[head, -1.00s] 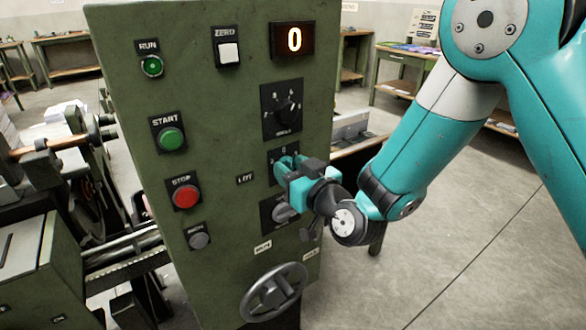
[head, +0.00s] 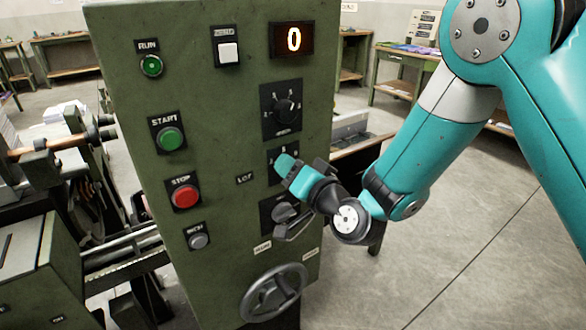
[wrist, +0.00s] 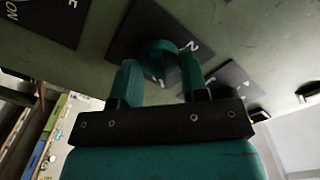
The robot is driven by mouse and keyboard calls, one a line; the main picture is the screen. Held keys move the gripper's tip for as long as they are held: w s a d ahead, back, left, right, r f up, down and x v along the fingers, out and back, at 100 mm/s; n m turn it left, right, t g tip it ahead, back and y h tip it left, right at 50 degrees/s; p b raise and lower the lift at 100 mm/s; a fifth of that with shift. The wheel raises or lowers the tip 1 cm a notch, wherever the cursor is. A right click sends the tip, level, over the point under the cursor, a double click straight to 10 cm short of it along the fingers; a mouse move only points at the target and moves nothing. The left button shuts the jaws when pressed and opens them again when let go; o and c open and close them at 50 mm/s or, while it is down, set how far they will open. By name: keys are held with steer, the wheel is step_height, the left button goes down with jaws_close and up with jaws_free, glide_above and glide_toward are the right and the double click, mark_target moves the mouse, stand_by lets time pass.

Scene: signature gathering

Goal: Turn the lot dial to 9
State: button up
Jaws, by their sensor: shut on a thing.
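The lot dial sits on a dark square plate (head: 292,153) on the green panel, right of the "LOT" label (head: 245,179). My gripper (head: 286,165) is at this plate and covers the dial in the head view. In the wrist view, my gripper (wrist: 160,74) has its two teal fingers on either side of the round dial (wrist: 160,50), shut on it. The plate (wrist: 130,38) shows a "2" and part of another mark beside the fingers. The dial's pointer and its exact setting are hidden.
A handwheel (head: 273,291) juts out lower down. The display (head: 293,41) reads 0. The floor right of the panel is open.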

steer(key=shift+f+m, duration=0.1)
steer(key=shift+m, duration=1.6)
steer(key=shift+d, duration=0.1)
steer(key=o, duration=0.9)
